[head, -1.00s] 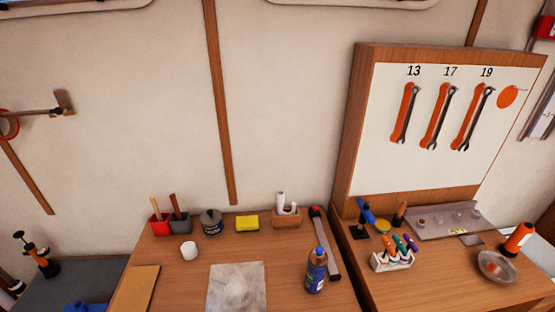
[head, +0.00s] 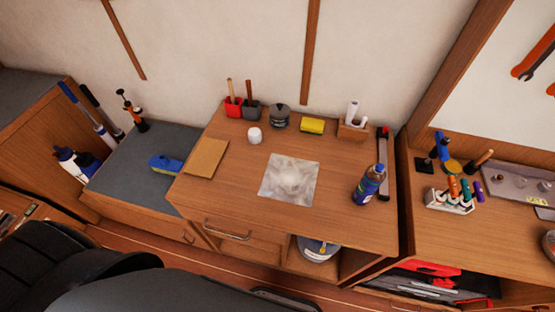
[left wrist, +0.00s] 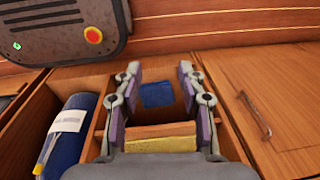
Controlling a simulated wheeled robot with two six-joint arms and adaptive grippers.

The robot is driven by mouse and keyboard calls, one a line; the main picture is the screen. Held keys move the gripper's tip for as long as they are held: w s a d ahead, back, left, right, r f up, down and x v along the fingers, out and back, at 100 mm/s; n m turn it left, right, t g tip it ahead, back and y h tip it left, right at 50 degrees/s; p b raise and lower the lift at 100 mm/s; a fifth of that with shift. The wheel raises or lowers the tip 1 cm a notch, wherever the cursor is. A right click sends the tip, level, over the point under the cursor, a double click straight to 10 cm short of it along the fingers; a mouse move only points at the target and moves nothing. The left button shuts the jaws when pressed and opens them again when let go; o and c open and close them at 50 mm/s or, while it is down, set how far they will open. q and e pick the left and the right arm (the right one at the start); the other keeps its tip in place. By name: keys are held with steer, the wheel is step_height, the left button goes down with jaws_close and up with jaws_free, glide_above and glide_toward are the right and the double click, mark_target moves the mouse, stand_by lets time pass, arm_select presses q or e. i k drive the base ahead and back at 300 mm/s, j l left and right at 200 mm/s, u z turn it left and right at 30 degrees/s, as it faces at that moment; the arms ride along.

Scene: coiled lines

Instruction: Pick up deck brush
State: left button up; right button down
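A blue block-shaped thing with a paler strip (head: 165,163), which looks like the deck brush, lies on the grey bench top left of the wooden desk in the head view. Its bristles are too small to make out. My left gripper (left wrist: 159,78) shows in the left wrist view, its two purple-padded fingers apart with nothing held between them. Beyond and below the fingers is an open wooden compartment with a blue patch and a yellow edge. No brush is clear there. My right gripper is not in view.
The desk carries a cloth-like sheet (head: 289,178), a blue bottle (head: 369,185), a yellow sponge (head: 311,126) and a white cup (head: 255,135). A tan board (head: 206,157) lies beside the bench.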

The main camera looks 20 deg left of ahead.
mark_target(161, 164)
steer(key=u, duration=1.7)
